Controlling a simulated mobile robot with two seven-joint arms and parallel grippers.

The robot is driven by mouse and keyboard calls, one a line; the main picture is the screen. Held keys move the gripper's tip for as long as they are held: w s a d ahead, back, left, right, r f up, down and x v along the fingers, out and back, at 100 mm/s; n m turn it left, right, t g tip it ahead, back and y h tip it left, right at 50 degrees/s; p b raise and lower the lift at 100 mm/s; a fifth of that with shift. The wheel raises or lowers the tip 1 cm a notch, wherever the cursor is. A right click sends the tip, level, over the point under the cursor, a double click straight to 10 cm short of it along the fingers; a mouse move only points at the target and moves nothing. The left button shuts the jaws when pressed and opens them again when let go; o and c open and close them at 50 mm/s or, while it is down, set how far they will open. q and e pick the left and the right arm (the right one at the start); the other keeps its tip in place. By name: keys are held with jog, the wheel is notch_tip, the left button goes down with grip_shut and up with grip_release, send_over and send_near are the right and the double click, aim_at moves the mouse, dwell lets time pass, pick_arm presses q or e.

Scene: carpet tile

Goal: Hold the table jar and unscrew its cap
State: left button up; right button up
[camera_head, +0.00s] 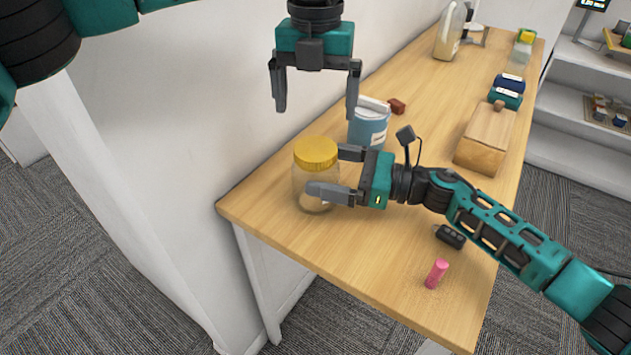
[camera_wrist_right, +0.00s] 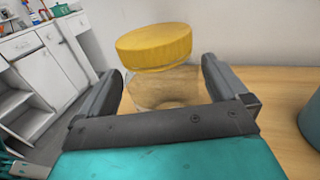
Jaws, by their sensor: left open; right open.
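A clear jar (camera_head: 312,188) with a yellow cap (camera_head: 316,153) stands upright on the wooden table (camera_head: 385,265) near its left front corner. My right gripper (camera_head: 333,172) is open and comes in from the right, its fingers at either side of the jar's near face below the cap. In the right wrist view the jar (camera_wrist_right: 165,88) and its yellow cap (camera_wrist_right: 153,46) show between the open fingers, with part of the jar's lower body hidden by the gripper. My left gripper (camera_head: 315,96) is open and empty, pointing down in the air above the cap.
A blue and white tub (camera_head: 368,128) stands just behind my right gripper. A wooden box (camera_head: 485,140), a black key fob (camera_head: 450,236) and a pink cylinder (camera_head: 436,273) are on the table to the right. A white wall (camera_head: 215,110) runs along the table's left side.

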jog(key=shift+w+a, duration=0.2)
jog(key=shift+a, duration=0.45)
jog(key=shift+c, duration=0.4)
